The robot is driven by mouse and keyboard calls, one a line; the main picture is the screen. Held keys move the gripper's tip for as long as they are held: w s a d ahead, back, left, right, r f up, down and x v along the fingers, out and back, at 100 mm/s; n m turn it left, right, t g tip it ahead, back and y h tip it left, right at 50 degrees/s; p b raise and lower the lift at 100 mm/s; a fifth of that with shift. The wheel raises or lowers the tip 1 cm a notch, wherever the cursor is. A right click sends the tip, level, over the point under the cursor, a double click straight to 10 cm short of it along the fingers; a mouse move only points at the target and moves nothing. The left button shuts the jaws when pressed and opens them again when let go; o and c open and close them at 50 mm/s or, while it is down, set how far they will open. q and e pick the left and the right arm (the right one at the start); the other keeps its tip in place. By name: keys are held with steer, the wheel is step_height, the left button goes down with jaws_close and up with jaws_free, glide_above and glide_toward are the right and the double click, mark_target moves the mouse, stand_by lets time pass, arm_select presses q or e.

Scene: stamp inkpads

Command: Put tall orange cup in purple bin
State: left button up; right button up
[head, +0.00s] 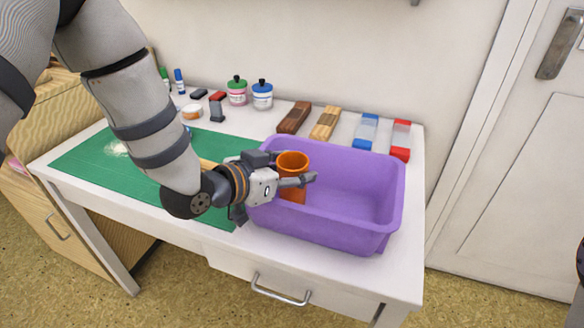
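The tall orange cup (292,161) stands upright at the left end of the purple bin (345,225), within its rim outline. My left gripper (298,181) reaches in from the left over the bin's left side. One finger crosses the front of the cup, and the other finger is hidden behind the cup. The gripper looks shut around the cup's middle. The bin's near wall hides the cup's base, so I cannot tell if it touches the bin floor. The rest of the bin is empty. My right gripper is out of view.
A green mat (90,160) covers the left of the white table (405,270). Behind the bin lie a brown block (294,117), a tan block (325,122), and blue (365,131) and red (400,140) items. Two jars (237,92) (262,96) stand near the wall.

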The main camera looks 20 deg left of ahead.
arm_select(q)
steer(key=shift+r, duration=0.25)
steer(key=p+v, duration=0.2)
steer(key=v, duration=1)
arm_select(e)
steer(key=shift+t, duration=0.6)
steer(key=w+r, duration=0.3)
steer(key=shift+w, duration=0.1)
arm_select(q)
steer(key=shift+f, duration=0.1)
